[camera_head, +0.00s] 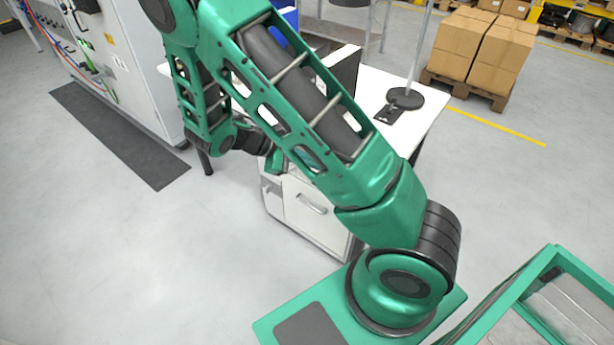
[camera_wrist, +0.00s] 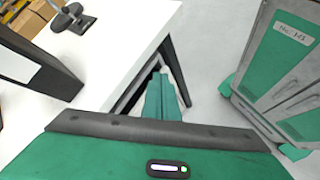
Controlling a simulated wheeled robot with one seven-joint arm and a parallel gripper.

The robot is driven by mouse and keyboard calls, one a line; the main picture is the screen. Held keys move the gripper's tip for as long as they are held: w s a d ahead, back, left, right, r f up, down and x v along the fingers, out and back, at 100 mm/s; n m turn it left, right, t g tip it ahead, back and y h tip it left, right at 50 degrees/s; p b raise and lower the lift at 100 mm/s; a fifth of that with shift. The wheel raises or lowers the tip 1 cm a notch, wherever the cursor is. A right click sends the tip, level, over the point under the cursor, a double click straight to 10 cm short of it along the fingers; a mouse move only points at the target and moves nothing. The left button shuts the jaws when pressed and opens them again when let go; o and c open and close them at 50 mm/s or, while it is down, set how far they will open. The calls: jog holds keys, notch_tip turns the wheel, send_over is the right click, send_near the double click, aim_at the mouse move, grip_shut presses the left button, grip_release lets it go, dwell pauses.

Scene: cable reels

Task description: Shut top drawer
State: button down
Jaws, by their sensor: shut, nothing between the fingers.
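A white drawer cabinet (camera_head: 325,232) stands under the white table in the head view. A lower front with a handle (camera_head: 312,204) shows on it. My arm covers the cabinet's upper part, so I cannot tell how far the top drawer is out. My gripper (camera_wrist: 160,78) shows as a green finger shape in the wrist view, shut and empty. It is beside the table's edge, above a dark-edged gap near the table leg. I cannot tell whether it touches the drawer.
The white table (camera_wrist: 110,50) carries a black binder-like box (camera_wrist: 38,65) and a stand with a dark round base (camera_head: 405,98). Cartons (camera_head: 480,45) sit on a pallet behind. Open floor lies left.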

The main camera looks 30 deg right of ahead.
jog(key=w+a+f+n+t+h, duration=0.45)
jog(key=f+n, duration=0.25)
jog(key=f, duration=0.2)
jog(key=n+t+h, duration=0.2)
jog(key=n+t, duration=0.3)
jog(key=n, duration=0.2)
send_near(306, 181)
jog(key=s+a+r, duration=0.1)
jog(key=a+r, duration=0.1)
jog(key=a, duration=0.1)
jog(key=x, duration=1.3)
jog(key=shift+d+r, duration=0.2)
jog(key=shift+r, duration=0.2)
